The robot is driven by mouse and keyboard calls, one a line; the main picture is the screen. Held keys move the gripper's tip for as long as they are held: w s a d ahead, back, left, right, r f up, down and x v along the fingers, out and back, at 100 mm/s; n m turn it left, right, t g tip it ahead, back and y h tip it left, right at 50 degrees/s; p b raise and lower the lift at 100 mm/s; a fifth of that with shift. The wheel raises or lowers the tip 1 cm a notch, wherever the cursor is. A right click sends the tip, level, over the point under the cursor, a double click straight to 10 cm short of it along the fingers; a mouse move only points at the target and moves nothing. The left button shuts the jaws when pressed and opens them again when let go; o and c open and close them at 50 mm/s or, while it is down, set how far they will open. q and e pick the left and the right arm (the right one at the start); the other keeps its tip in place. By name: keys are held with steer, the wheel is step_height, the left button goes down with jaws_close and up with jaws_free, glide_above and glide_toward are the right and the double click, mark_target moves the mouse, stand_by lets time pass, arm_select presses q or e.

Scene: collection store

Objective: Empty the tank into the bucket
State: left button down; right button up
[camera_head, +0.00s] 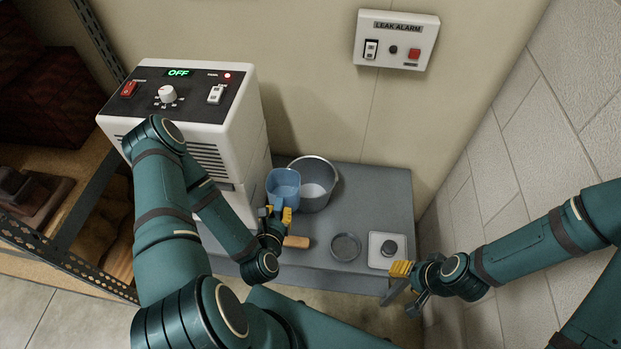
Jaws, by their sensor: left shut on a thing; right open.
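The tank (283,184) is a blue, open-topped container that looks roughly upright. My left gripper (278,214) is shut on it at its near side. The grey bucket (317,182) stands just right of and behind the tank, on a low grey platform. The tank overlaps the bucket's left side in view; I cannot tell whether they touch. The contents of the tank are not clear. My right gripper (402,269) is open and empty, near the platform's front right corner.
A white dehumidifier-like machine (240,135) with an OFF display and a red light stands left of the bucket. A wooden-coloured piece (297,242), a round dark dish (345,247) and a white square plate (376,254) lie on the platform (385,200). A leak alarm panel (396,40) is on the wall.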

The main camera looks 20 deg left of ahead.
mark_target(280, 201)
arm_select(q)
steer(key=shift+s+a+f, duration=0.45)
steer(key=shift+s, duration=0.2)
steer(key=shift+r, duration=0.1)
steer(key=shift+w+d+r+g, duration=0.1)
steer(key=shift+w+r+g, duration=0.25)
steer(key=shift+r, duration=0.2)
steer(key=r, duration=0.1)
steer(key=w+r+g, duration=0.1)
steer(key=w+r+m+g, duration=0.1)
steer(key=shift+w+d+r+g, duration=0.1)
steer(key=shift+w+d+g, duration=0.1)
steer(key=shift+d+g, duration=0.05)
steer(key=shift+w+d+r+m+g, duration=0.2)
steer(key=shift+w+m+g, duration=0.1)
steer(key=shift+w+g, duration=0.25)
steer(key=shift+w+d+r+m+g+y+p, duration=0.35)
steer(key=shift+w+g+p, duration=0.9)
steer(key=shift+p, duration=1.65)
steer(key=shift+w+d+r+m+g+y+p, duration=0.35)
steer(key=shift+w+g+p, duration=0.85)
steer(key=shift+p, duration=1.75)
steer(key=shift+w+d+r+m+g+y+p, duration=0.1)
steer(key=shift+w+r+m+g+y+p, duration=0.4)
steer(key=shift+w+g+p, duration=1.6)
steer(key=shift+s+r+t+p, duration=0.25)
steer(key=shift+s+t+p, duration=0.15)
steer(key=shift+s+p, duration=0.55)
